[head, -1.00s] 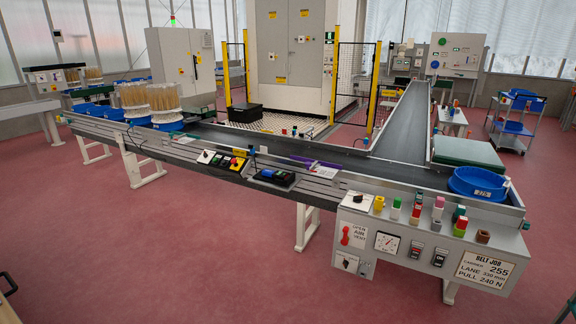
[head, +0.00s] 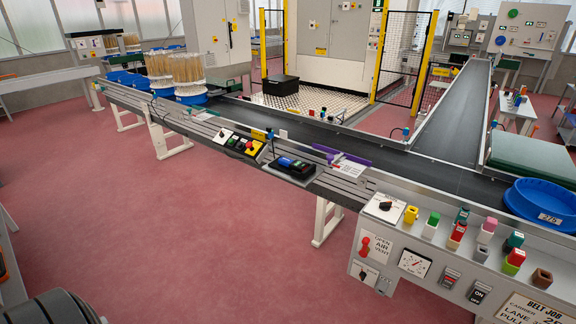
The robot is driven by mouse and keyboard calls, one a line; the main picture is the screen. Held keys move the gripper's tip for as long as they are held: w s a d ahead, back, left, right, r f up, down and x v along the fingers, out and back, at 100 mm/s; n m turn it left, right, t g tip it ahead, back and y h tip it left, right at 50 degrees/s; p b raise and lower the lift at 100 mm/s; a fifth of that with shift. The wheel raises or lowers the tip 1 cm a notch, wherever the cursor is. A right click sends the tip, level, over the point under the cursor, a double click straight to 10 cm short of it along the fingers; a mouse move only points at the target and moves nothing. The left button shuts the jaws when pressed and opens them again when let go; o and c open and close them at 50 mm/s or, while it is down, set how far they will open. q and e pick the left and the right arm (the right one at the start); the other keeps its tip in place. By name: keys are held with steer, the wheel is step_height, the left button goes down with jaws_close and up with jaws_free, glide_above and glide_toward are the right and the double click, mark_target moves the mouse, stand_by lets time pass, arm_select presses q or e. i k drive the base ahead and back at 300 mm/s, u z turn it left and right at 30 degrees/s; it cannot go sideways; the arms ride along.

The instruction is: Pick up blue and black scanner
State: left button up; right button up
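The blue and black scanner (head: 291,166) lies in a black cradle or tray (head: 300,179) on the front ledge of the conveyor, near the middle of the head view. Its blue part faces left and its dark part faces right. Neither of my grippers shows in the head view. Nothing is seen touching the scanner.
Left of the scanner is a button panel (head: 237,142); right and behind is a purple holder (head: 340,156) with a white card. A control box (head: 410,262) with coloured blocks on top stands at front right. Blue tubs (head: 543,203) sit on the belt. Red floor in front is open.

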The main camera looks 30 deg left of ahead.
mark_target(296, 164)
steer(key=u, duration=1.3)
